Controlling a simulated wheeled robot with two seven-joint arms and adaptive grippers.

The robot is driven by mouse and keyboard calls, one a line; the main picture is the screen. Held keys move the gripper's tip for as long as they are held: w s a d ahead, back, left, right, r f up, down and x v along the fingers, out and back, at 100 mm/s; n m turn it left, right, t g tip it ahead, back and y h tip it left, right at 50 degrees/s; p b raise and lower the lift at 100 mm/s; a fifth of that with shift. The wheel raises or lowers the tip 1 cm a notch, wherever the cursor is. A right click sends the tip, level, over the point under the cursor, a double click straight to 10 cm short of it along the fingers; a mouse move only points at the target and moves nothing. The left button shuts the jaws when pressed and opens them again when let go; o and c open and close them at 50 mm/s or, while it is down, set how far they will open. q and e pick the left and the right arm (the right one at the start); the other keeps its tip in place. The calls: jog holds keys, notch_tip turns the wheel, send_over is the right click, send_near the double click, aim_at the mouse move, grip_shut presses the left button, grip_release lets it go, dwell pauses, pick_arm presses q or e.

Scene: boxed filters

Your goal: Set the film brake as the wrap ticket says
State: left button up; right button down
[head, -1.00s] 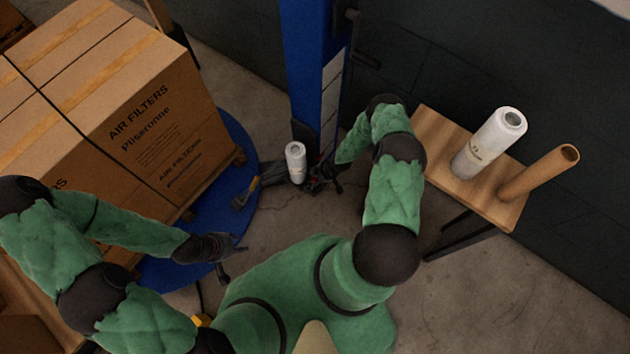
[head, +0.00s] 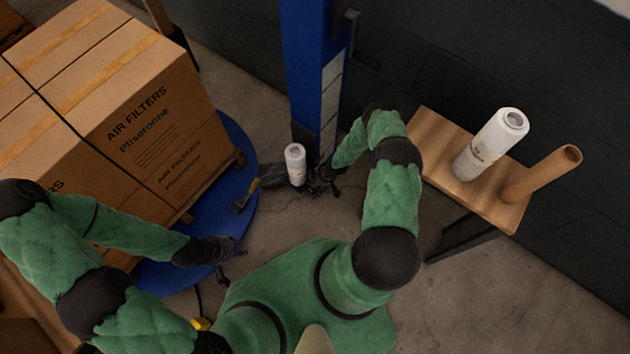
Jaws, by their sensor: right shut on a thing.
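A small white film roll (head: 295,163) stands upright at the foot of the blue wrapper mast (head: 309,70). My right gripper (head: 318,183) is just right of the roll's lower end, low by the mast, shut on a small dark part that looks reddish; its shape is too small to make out. A pale strip with panels (head: 332,95) runs down the mast's side; no writing on it is readable. My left gripper (head: 228,262) hangs empty over the edge of the blue turntable (head: 240,150), its fingers apart. I cannot pick out the wrap ticket.
Strapped air filter boxes (head: 130,110) stand on a pallet on the turntable at the left. A wooden stand (head: 440,135) at the right holds a large film roll (head: 490,145) and a brown cardboard tube (head: 540,175). Bare floor lies between.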

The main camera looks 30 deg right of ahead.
jog(key=shift+s+a+r+m+p, duration=0.15)
jog(key=shift+a+m+p, duration=0.15)
jog(key=shift+m+p, duration=0.6)
jog(key=shift+p, duration=0.35)
jog(key=shift+f, duration=0.2)
jog(key=shift+a, duration=0.1)
jog(key=c, duration=1)
grip_release()
jog(key=shift+c, duration=0.2)
jog(key=shift+d+r, duration=0.3)
jog(key=shift+r, duration=0.2)
jog(key=v, duration=1.1)
jog(key=shift+s+a, duration=0.3)
